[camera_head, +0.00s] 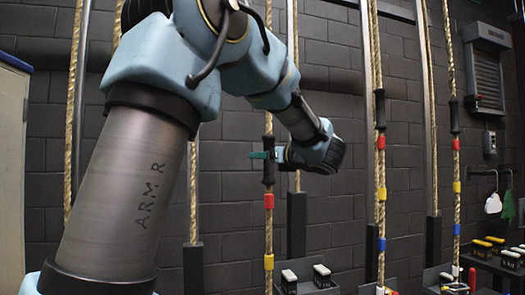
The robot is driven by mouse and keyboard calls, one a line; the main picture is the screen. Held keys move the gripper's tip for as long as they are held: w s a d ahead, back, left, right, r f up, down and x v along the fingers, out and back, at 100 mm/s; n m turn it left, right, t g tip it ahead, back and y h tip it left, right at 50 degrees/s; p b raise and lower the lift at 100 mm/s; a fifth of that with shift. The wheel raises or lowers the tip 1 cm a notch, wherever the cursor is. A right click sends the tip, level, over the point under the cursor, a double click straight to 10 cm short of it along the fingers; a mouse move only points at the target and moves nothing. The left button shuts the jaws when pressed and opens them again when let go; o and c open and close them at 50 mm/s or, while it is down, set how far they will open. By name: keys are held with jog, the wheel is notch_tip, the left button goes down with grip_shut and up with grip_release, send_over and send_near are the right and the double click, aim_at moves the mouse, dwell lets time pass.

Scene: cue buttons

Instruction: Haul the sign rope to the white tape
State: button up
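The nearest rope (268,225) hangs in the middle of the head view. It has a black handle (268,174), a red tape (268,201) below it and a yellow tape (268,262) lower down. My gripper (262,155) is at this handle, with a teal finger across its upper part. Whether it is closed around the handle is not clear. Another rope (380,165) has a black handle (379,110) with red, yellow and blue tapes below. A third rope (456,165) farther right is similar.
Dark metal posts (297,225) stand behind the ropes. Small boxes with coloured and white tops (322,272) sit low down. A grey shutter box (487,68) and hooks with white and green tags (493,203) are on the right wall. My arm covers the left-middle.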

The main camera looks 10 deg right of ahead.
jog(key=shift+x, duration=0.9)
grip_shut()
dwell(0.9)
